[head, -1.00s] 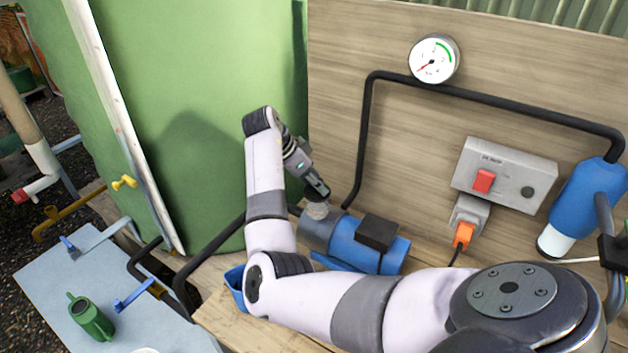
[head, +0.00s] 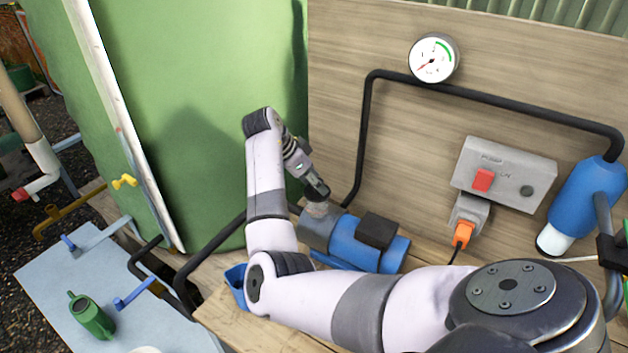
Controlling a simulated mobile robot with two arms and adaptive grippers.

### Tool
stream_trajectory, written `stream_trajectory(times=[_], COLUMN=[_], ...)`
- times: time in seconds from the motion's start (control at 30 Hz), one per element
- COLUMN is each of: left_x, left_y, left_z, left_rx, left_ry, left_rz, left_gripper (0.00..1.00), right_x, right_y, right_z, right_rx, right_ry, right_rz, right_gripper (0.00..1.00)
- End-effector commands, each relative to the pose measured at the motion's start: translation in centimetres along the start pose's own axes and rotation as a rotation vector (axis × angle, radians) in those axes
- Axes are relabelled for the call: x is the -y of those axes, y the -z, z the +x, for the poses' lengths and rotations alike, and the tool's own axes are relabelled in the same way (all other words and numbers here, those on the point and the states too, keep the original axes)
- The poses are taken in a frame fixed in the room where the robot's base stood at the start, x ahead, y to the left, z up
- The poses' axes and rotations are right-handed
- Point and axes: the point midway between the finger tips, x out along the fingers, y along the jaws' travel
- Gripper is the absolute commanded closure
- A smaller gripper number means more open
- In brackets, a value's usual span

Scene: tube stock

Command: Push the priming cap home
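The pump is a blue body (head: 350,250) with a grey front end (head: 318,232) and a black box (head: 377,231) on top, lying on the wooden bench. A small pale grey, roundish cap (head: 316,210) sits on top of the grey end. My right gripper (head: 319,193) points down at it, its dark fingertips at or just above the cap. I cannot tell whether they touch. The fingers are small and close together, so their opening is unclear. How deep the cap sits is also unclear. My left gripper is out of view.
A gauge (head: 434,58), black pipe (head: 366,130) and switch box (head: 504,175) with a red switch are on the wooden panel. An orange plug (head: 463,235) sits below. A blue filter (head: 585,200) stands right.

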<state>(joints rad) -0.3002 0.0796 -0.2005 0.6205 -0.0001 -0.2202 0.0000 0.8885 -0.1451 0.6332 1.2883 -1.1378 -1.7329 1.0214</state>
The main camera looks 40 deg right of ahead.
Motion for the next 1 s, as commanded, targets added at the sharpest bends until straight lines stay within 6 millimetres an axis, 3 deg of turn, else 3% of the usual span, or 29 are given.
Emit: stream_trajectory(times=[0.97,1.0], left_x=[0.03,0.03], left_y=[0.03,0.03], left_z=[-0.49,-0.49], left_rx=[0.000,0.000], left_ry=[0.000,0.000], left_rz=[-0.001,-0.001], left_gripper=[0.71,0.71], right_x=[0.01,0.01], right_y=[0.02,0.02], right_z=[0.00,-0.01], right_rx=[0.000,0.000], right_ry=[0.000,0.000], right_rz=[0.000,0.000], right_gripper=[0.91,0.56])
